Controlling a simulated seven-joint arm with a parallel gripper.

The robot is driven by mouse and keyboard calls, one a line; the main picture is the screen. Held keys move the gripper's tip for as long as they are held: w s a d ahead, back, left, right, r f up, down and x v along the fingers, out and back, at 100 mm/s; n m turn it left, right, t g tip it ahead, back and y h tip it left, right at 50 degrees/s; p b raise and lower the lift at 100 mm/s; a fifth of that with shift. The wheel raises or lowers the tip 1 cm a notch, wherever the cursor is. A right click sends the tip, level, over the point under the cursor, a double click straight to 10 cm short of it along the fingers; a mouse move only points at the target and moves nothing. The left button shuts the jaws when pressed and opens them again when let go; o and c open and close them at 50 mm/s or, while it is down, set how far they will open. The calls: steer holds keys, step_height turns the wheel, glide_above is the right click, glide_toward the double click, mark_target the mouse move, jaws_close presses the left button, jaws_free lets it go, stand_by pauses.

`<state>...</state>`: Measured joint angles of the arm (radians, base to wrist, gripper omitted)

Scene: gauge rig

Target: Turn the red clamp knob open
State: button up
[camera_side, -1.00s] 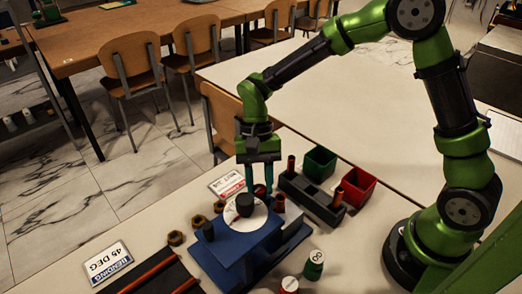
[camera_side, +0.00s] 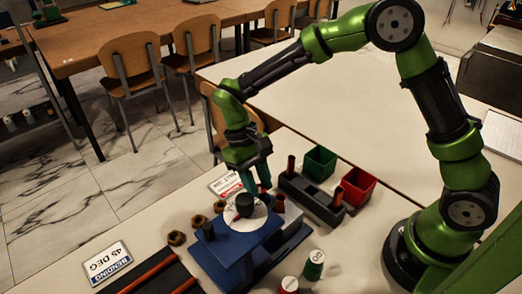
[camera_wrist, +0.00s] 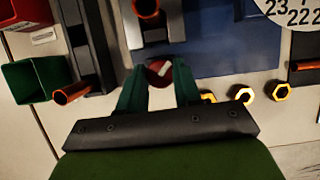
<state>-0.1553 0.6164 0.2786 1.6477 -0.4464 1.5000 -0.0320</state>
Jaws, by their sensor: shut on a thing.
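The red clamp knob (camera_wrist: 160,70), a round red disc with a white mark on its face, sits between my fingertips in the wrist view, at the edge of the blue rig (camera_wrist: 235,62). My gripper (camera_wrist: 160,78) is shut on it, one green finger on each side. In the side view my gripper (camera_side: 258,187) is tilted, its fingers reaching down behind the blue rig (camera_side: 238,246). I cannot make out the knob there. The rig carries a white dial (camera_side: 237,221) with a black cap (camera_side: 245,204); part of the numbered dial (camera_wrist: 290,10) shows in the wrist view.
A dark rail (camera_side: 312,198) with upright orange tubes stands close right of my gripper, beside a green bin (camera_side: 319,162) and a red bin (camera_side: 357,186). Several brass nuts (camera_side: 176,238) lie left of the rig. A green spool (camera_side: 314,264) stands in front.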

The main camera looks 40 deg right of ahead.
steer(key=n+h, duration=0.1)
steer(key=n, duration=0.3)
steer(key=shift+a+n+t+h, duration=0.15)
steer(key=shift+n+t+h, duration=0.15)
steer(key=shift+h, duration=0.1)
steer(key=shift+a+n+t+h, duration=0.1)
steer(key=shift+n+t+h, duration=0.45)
steer(key=shift+n, duration=1.45)
steer(key=o, duration=1)
steer(key=shift+o, duration=0.2)
steer(key=shift+r, duration=0.1)
steer(key=v, duration=1.6)
steer(key=shift+w+a+r, duration=0.15)
steer(key=shift+a+r, duration=0.1)
steer(key=shift+a, duration=0.05)
